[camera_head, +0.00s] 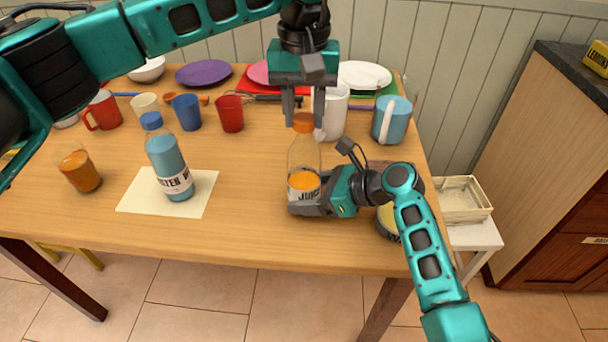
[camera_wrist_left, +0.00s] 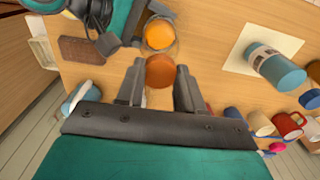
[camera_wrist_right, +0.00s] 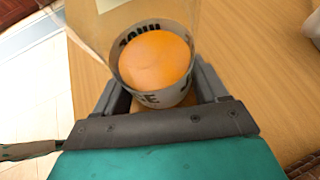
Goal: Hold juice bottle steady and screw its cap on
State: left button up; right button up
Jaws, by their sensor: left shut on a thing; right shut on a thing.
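The juice bottle (camera_head: 303,160) stands upright on the table, clear with orange juice low inside and a white label. My right gripper (camera_head: 306,207) is shut around its lower part; the right wrist view shows the bottle (camera_wrist_right: 150,62) between both fingers. The orange cap (camera_head: 303,123) is at the top of the bottle neck. My left gripper (camera_head: 304,116) points down from above and is shut on the cap; the cap (camera_wrist_left: 160,71) also shows between its fingertips in the left wrist view. I cannot tell how far the cap is threaded.
A blue water bottle (camera_head: 166,160) stands on a pale sheet (camera_head: 138,192) at left, beside a glass of orange drink (camera_head: 79,170). Mugs and plates line the back, with a white mug (camera_head: 333,105) close behind the bottle. A can (camera_head: 387,222) stands by my right arm. The front middle is clear.

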pick_arm(q)
jog(key=shift+f, duration=0.65)
dwell(2.2)
